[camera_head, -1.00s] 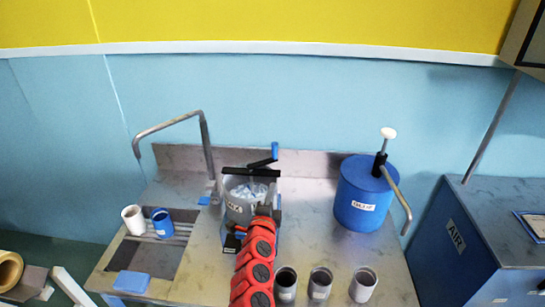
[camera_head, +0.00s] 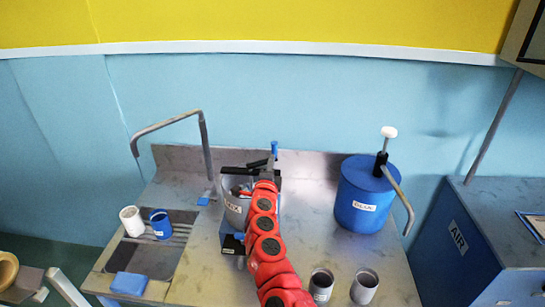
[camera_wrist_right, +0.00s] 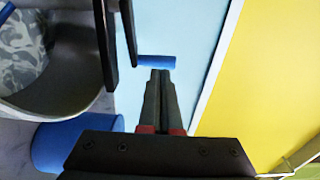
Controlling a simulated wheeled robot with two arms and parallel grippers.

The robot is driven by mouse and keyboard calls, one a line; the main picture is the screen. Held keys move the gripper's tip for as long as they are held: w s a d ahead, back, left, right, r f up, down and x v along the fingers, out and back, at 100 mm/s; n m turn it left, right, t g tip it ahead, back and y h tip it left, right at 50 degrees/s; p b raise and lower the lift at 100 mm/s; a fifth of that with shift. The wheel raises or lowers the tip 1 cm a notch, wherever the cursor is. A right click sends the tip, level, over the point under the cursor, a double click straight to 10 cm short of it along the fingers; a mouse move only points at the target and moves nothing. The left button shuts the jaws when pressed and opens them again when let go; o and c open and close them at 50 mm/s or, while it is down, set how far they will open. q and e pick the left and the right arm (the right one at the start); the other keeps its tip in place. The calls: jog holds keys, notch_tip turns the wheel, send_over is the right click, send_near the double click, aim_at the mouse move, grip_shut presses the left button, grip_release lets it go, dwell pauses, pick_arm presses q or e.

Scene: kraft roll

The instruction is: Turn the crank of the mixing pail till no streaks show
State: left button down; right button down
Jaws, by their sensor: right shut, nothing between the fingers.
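The grey mixing pail (camera_head: 236,207) stands on the bench in a dark frame, its label partly covered by my arm. In the right wrist view the pail (camera_wrist_right: 72,104) shows whitish, swirled streaks on grey (camera_wrist_right: 42,55). The crank's blue handle (camera_head: 274,147) sticks up above the pail's dark crossbar. In the right wrist view the blue handle (camera_wrist_right: 156,61) lies just beyond the tips of my right gripper (camera_wrist_right: 160,76), which is shut with nothing between its fingers. Whether the tips touch the handle I cannot tell. My left gripper is not in view.
A blue glue drum (camera_head: 361,202) with a pump and bent spout stands right of the pail. Two grey cups (camera_head: 322,284) (camera_head: 364,287) stand in front. A white cup (camera_head: 132,221) and a blue cup (camera_head: 161,223) stand at the sink on the left.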

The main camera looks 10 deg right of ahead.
aim_at(274, 151)
jog(key=shift+x, duration=1.65)
